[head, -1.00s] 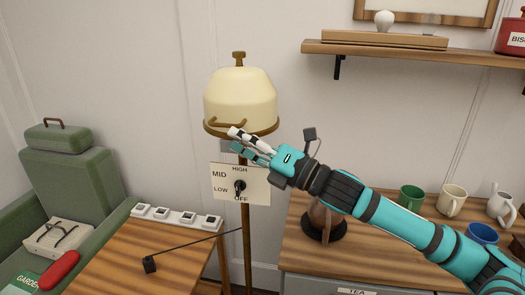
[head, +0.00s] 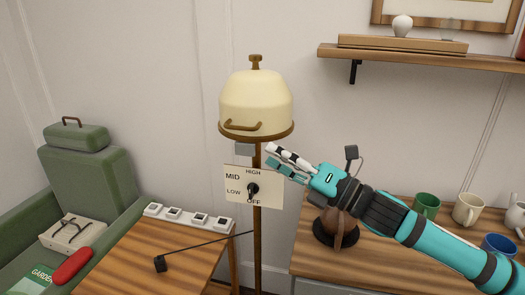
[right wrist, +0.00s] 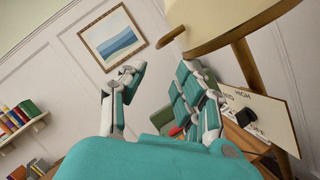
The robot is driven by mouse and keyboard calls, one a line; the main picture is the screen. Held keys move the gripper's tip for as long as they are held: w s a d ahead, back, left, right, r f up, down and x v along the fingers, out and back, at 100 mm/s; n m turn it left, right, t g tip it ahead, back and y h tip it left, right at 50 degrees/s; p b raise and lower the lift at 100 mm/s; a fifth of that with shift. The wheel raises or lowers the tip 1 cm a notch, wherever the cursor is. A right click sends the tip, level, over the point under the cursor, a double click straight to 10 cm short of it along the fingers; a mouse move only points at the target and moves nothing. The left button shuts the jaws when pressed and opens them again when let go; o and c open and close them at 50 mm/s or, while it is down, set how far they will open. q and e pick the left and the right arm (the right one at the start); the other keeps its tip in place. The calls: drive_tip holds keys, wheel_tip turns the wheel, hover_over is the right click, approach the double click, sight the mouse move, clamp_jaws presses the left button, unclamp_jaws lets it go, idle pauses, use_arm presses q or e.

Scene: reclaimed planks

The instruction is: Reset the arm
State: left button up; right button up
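My right gripper (head: 272,160) is in front of the lamp, just below the right side of its cream shade (head: 257,102) and right of its pole. The right arm (head: 400,225) reaches in from the lower right over the wooden counter. The black knob (head: 252,190) sits on the panel among HIGH, MID, LOW and OFF; its exact setting is hard to read. My left gripper is not in view.
A counter (head: 312,262) holds a brown object on a dark stand (head: 338,230), a green mug (head: 426,204) and other mugs. A wooden table (head: 190,255) with a white switch strip (head: 190,217) stands left. A green armchair (head: 90,185) is beyond it. A shelf (head: 420,57) hangs above.

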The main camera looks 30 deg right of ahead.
drive_tip(key=shift+f, duration=0.1)
drive_tip(key=s+f+m+g+h, duration=0.3)
drive_tip(key=f+m+h, duration=0.2)
drive_tip(key=f+m, duration=0.7)
drive_tip(key=s+f+m+g+h, duration=0.25)
drive_tip(key=f+m+h, duration=0.45)
drive_tip(key=f, duration=0.9)
drive_tip(key=s+a+f+m+g, duration=0.35)
drive_tip(key=s+f+m, duration=0.25)
drive_tip(key=s, duration=0.4)
drive_tip(key=s+a+f+m+g, duration=0.2)
drive_tip(key=s+f+m+g, duration=0.35)
drive_tip(key=s, duration=0.45)
wheel_tip(320, 180, down, 24)
drive_tip(key=s+p, duration=0.1)
drive_tip(key=p, duration=0.2)
drive_tip(key=s+d+f+g+p, duration=0.2)
drive_tip(key=s+f, duration=1.1)
drive_tip(key=s, duration=0.3)
drive_tip(key=shift+s+d+f+y+p, duration=0.15)
drive_tip(key=shift+s+d+y+p, duration=0.15)
drive_tip(key=shift+d+p, duration=0.1)
